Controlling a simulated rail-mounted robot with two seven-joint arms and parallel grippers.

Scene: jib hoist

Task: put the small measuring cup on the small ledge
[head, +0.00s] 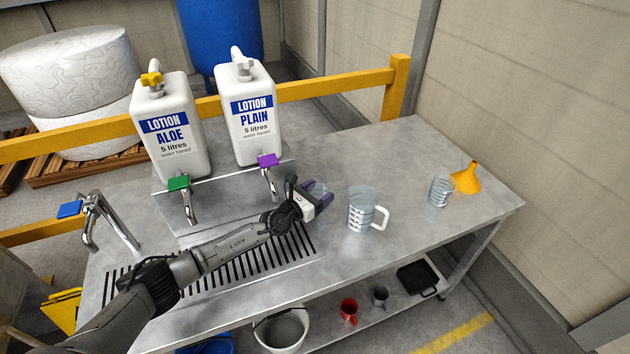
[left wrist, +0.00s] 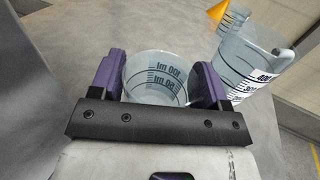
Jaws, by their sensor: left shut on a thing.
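The small clear measuring cup (left wrist: 156,78), with dark 100 ml and 50 ml marks, sits between the purple fingers of my left gripper (left wrist: 160,85) in the left wrist view. The gripper is shut on it. In the head view my left gripper (head: 315,192) is over the steel table, right of the purple-handled tap, and partly hides the cup (head: 317,187). I cannot tell whether the cup touches the table. A low steel step (head: 225,196) carries the lotion containers; I cannot tell whether it is the small ledge. My right gripper is out of view.
A larger measuring jug (head: 362,212) stands just right of my left gripper. Another clear measuring cup (head: 440,190) and an orange funnel (head: 466,178) stand farther right. Lotion containers (head: 172,130) (head: 250,120) with taps stand behind. A slotted drain (head: 215,268) lies left. The table's back right is bare.

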